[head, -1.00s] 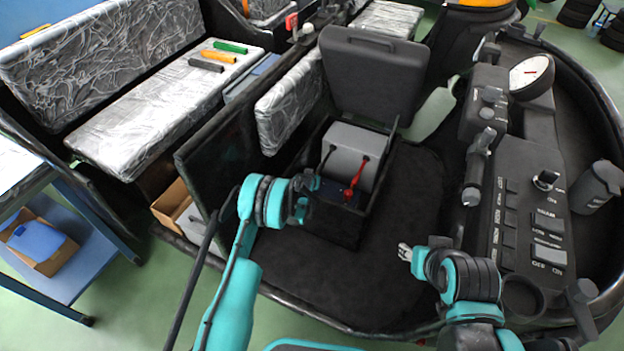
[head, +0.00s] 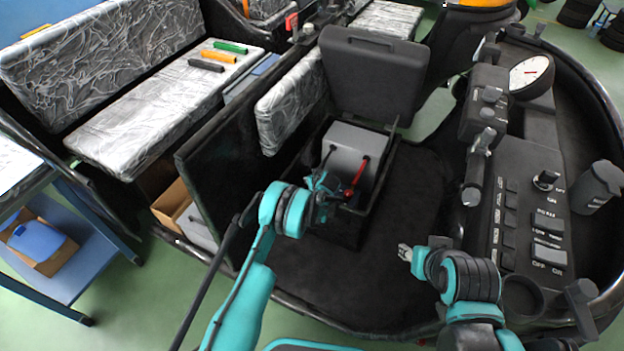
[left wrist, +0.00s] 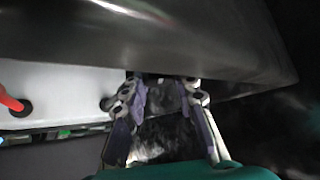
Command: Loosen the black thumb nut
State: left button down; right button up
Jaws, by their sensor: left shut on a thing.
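The grey battery (head: 354,146) stands in an open black box, with a red cable (head: 358,172) at its right and a black cable (head: 328,157) at its left. My left gripper (head: 322,188) is at the battery's near left side. In the left wrist view, its two fingers (left wrist: 162,97) are on either side of a small dark thing between them, apparently the black thumb nut; its outline is lost in shadow. The red cable end also shows in the left wrist view (left wrist: 10,101). My right gripper (head: 404,252) is above the black floor, away from the battery; its finger opening is too small to judge.
The raised black seat lid (head: 370,75) stands behind the battery. A dark panel (head: 235,150) is to the left of the box. The control console (head: 515,215) is at the right. The black floor between box and console is clear.

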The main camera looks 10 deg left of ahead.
pick_arm(q)
jog(key=c, duration=1.2)
grip_release()
jog(key=v, duration=1.2)
jog(key=shift+a, duration=0.1)
